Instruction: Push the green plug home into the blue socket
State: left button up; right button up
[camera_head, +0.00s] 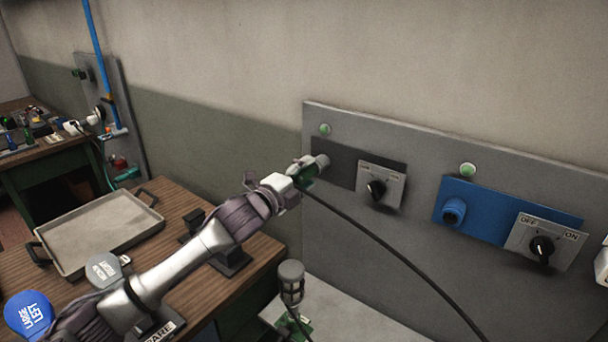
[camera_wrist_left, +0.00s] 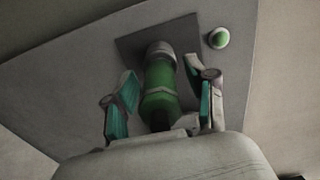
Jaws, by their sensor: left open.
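The green plug (camera_head: 307,182) is at the dark plate on the grey wall panel, with a black cable running from it down to the right. In the left wrist view the green plug (camera_wrist_left: 160,78) has its grey end at the dark plate (camera_wrist_left: 180,40); I cannot tell how deep it sits. My left gripper (camera_head: 300,172) is open, its fingers on either side of the plug with gaps, as the left wrist view (camera_wrist_left: 166,88) shows. The blue socket (camera_head: 453,210) is on the blue plate further right, with nothing in it.
Rotary switches (camera_head: 377,188) and (camera_head: 541,248) sit beside the plates; green lamps (camera_head: 467,169) are above. A grey connector (camera_head: 291,279) stands below the panel. A tray (camera_head: 100,232) lies on the wooden table at left. Free space lies before the blue plate.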

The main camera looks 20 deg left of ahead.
dwell(0.4)
pick_arm(q)
grip_shut()
jog(key=shift+s, duration=0.1)
jog(key=shift+s+a+f, duration=0.1)
jog(key=shift+p+v, duration=0.35)
jog(key=shift+v, duration=0.6)
jog(key=shift+s, duration=0.2)
jog(key=shift+v, duration=1.7)
